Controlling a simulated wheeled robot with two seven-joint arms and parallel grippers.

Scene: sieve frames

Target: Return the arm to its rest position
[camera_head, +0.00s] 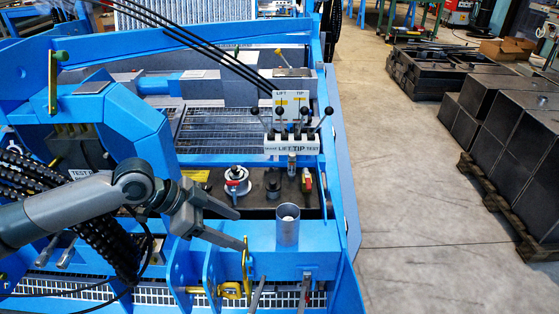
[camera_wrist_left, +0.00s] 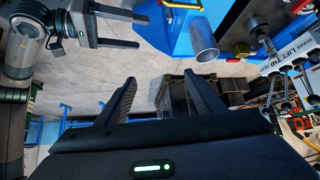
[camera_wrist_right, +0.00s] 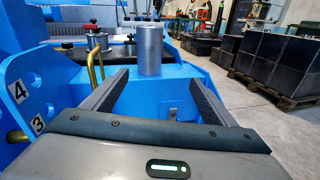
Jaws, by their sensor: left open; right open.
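My left gripper (camera_head: 240,228) comes in from the left over the front of the blue machine. Its two fingers are apart with nothing between them, as its wrist view (camera_wrist_left: 160,100) also shows. My right gripper (camera_head: 281,287) is at the bottom edge, below a grey metal cylinder (camera_head: 288,228) that stands upright on the blue ledge. Its fingers are apart and empty in the right wrist view (camera_wrist_right: 150,85), with the cylinder (camera_wrist_right: 150,50) beyond them. My right arm's gripper also shows at the upper left of the left wrist view.
A brass-yellow handle (camera_head: 246,262) is close to the left gripper's fingertips. A LIFT/TIP lever block (camera_head: 291,144) stands behind the cylinder. Black boxes on a pallet (camera_head: 510,205) stand at the right. The concrete floor (camera_head: 410,220) between is clear.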

